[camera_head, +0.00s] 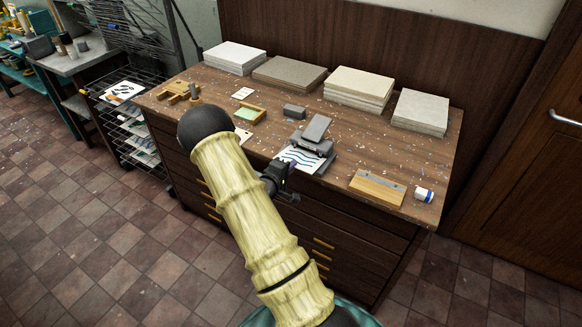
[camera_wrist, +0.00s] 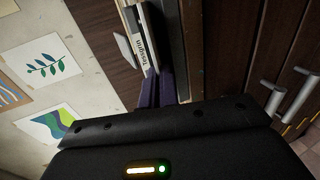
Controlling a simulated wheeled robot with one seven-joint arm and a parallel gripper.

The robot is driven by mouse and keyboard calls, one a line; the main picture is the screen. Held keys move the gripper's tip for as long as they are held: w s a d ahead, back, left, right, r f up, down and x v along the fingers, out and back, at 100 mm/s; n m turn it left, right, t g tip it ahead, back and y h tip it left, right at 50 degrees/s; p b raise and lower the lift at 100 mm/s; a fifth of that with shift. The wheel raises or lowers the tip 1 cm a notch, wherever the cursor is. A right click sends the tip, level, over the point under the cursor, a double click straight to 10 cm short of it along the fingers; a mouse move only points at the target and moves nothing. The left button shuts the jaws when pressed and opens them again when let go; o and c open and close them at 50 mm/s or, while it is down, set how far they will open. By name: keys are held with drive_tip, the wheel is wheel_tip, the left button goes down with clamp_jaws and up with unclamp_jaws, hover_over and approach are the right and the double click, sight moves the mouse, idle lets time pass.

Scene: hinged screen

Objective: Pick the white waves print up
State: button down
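The white waves print (camera_head: 297,161), a white sheet with dark blue wavy lines, lies at the front edge of the wooden bench top. Its back part is under or against the grey hinged screen device (camera_head: 316,132). My gripper (camera_head: 289,169) is at the bench's front edge, close to the print's front left side; contact cannot be made out. In the wrist view, the purple fingers (camera_wrist: 163,88) show partly above the dark gripper body, and their gap is unclear. The print cannot be made out there.
Stacks of paper or board (camera_head: 289,73) line the back of the bench. A wooden-handled squeegee (camera_head: 377,187) and a small blue-and-white jar (camera_head: 424,195) lie right. A green-topped wooden block (camera_head: 246,114) and a grey block (camera_head: 294,111) are behind. A wire rack (camera_head: 125,125) stands left.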

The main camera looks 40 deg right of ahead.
wheel_tip(320, 180, up, 3)
drive_tip(key=shift+p, duration=1.1)
drive_tip(key=shift+w+r, duration=0.1)
